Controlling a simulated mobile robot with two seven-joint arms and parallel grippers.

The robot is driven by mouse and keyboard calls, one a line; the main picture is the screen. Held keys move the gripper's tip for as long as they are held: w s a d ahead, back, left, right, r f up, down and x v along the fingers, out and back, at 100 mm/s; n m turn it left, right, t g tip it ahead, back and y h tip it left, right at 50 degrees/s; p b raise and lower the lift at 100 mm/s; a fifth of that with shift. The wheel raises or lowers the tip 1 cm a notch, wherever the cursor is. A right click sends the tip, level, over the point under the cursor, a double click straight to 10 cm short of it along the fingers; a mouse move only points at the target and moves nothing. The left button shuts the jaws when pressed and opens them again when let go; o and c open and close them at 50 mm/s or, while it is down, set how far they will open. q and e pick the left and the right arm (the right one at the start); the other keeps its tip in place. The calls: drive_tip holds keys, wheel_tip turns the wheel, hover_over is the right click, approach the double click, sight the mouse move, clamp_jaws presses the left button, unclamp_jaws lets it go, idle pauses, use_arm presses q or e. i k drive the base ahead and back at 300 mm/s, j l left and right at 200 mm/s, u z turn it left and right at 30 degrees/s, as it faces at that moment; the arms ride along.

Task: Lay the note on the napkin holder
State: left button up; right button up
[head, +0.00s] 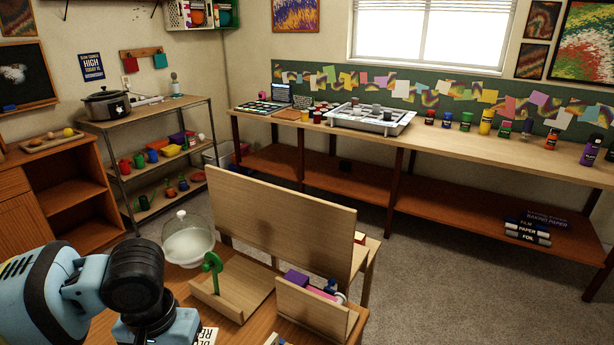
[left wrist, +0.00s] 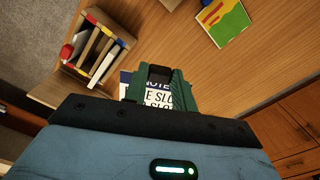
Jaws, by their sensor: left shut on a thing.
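The note, a white card with a dark blue band and black print, shows at the bottom edge of the head view (head: 208,337) and between my fingers in the left wrist view (left wrist: 150,101). My left gripper (left wrist: 160,78), with green fingers, is shut on it over the wooden desk. A low wooden tray with a green upright piece (head: 212,270), which looks like the napkin holder, stands on the desk beyond my left arm. I see no part of it for sure in the left wrist view. My right gripper is not in view.
A wooden box (head: 313,307) with purple, pink and blue things stands right of the tray. A clear domed dish (head: 188,245) is at its left. A tall board (head: 280,222) rises behind. In the left wrist view are an open box (left wrist: 84,73) and a colourful picture (left wrist: 224,21).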

sight(246, 278)
drive_tip(key=k+j+u, duration=0.2)
drive_tip(key=u, duration=0.3)
drive_tip(key=k+j+u, duration=0.2)
drive_tip(key=u, duration=0.25)
drive_tip(key=k+j+u, duration=0.1)
drive_tip(key=j+u, duration=0.4)
drive_tip(key=l, duration=0.35)
drive_tip(key=i+l, duration=0.1)
drive_tip(key=l, duration=0.25)
